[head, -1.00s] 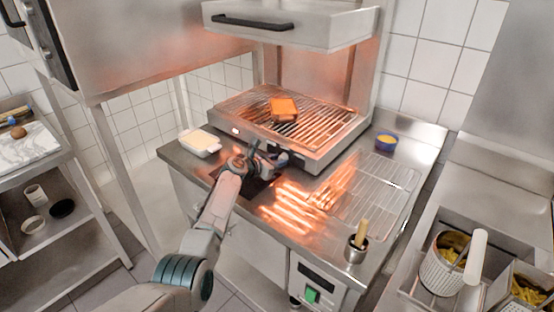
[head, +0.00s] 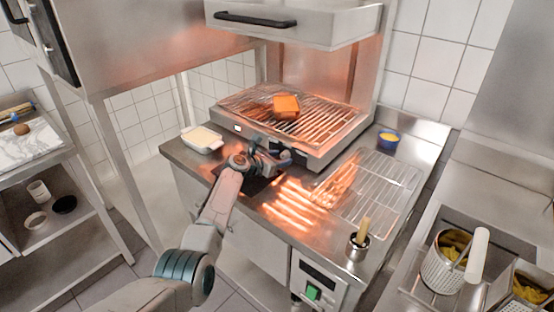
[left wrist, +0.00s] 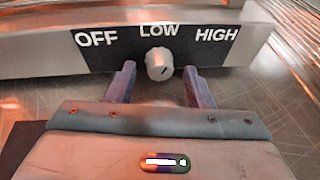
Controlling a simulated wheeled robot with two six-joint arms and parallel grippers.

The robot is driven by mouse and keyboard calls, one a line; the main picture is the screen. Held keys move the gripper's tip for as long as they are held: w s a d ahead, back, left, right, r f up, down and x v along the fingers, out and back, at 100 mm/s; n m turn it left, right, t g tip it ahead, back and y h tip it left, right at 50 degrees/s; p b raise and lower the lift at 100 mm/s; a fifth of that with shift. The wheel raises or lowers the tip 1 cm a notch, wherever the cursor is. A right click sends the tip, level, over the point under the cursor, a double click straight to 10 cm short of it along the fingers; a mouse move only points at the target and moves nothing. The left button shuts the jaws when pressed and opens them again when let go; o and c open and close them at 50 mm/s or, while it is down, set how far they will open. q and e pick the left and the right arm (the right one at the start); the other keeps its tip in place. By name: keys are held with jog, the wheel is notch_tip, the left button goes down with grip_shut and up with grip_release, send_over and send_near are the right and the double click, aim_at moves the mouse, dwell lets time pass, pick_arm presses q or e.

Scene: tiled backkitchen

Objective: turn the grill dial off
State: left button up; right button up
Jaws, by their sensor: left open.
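The grill (head: 330,140) stands on the steel counter in the head view, with an orange-topped item (head: 286,106) on its glowing grate. My left gripper (head: 277,158) is at the grill's front panel. In the left wrist view, the grill dial (left wrist: 159,63) is a pale round knob below the word LOW on a black label (left wrist: 97,56), with OFF to its left and HIGH to its right. A small dark mark shows on the knob's lower right. My left gripper (left wrist: 160,78) is open, its fingers on either side of the dial with gaps visible. The head view hides the dial.
A white dish (head: 201,140) sits left of the grill. Fry baskets (head: 446,272) stand at far right. The grill hood (head: 300,25) hangs above.

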pick_arm(q)
jog(key=shift+p+v, duration=0.3)
jog(key=shift+v, duration=5.1)
